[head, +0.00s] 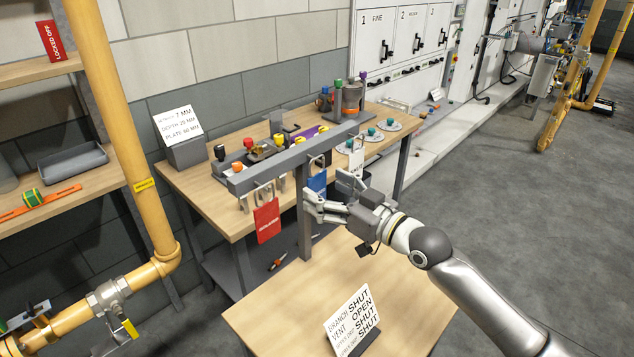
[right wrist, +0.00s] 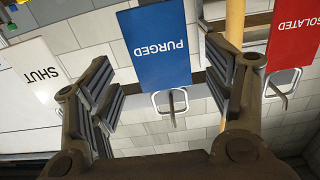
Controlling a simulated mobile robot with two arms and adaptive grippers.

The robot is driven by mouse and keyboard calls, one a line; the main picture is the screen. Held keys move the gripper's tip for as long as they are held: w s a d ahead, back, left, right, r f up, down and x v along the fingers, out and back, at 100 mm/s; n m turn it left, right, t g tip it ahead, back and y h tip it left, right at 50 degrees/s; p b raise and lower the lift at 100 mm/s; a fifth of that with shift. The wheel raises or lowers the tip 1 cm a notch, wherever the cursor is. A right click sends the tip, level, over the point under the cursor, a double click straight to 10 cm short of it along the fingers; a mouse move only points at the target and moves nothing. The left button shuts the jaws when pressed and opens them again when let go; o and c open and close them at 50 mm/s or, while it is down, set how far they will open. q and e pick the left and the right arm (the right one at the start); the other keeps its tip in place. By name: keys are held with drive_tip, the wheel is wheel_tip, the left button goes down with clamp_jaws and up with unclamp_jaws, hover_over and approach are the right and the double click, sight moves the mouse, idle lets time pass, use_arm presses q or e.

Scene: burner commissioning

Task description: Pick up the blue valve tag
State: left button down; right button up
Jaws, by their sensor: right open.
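The blue valve tag (head: 317,182) hangs from the grey rail (head: 285,162) in the head view, partly covered by my right gripper (head: 326,190). In the right wrist view the blue tag (right wrist: 158,42) reads "PURGED" upside down, with a metal shackle (right wrist: 170,103) at its end. My right gripper (right wrist: 164,68) is open, and the tag appears between its two fingers. Nothing is held. I cannot tell how far the tag is from the fingers in depth. My left gripper is not in view.
A red tag (head: 267,221) hangs left of the blue one, a white tag (head: 356,160) right of it. A grey post (head: 304,225) supports the rail. A lettered sign (head: 352,318) stands on the front table (head: 265,308). The workbench behind holds several small parts.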

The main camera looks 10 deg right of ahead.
sight(318, 186)
drive_tip(key=shift+p+x, duration=0.3)
drive_tip(key=shift+x, duration=0.85)
drive_tip(key=shift+w+a, duration=0.35)
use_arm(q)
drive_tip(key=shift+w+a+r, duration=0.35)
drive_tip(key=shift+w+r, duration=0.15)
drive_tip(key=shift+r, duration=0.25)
use_arm(e)
drive_tip(key=shift+s, duration=0.1)
drive_tip(key=c, duration=0.9)
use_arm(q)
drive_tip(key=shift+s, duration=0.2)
use_arm(e)
drive_tip(key=shift+d+r, duration=0.1)
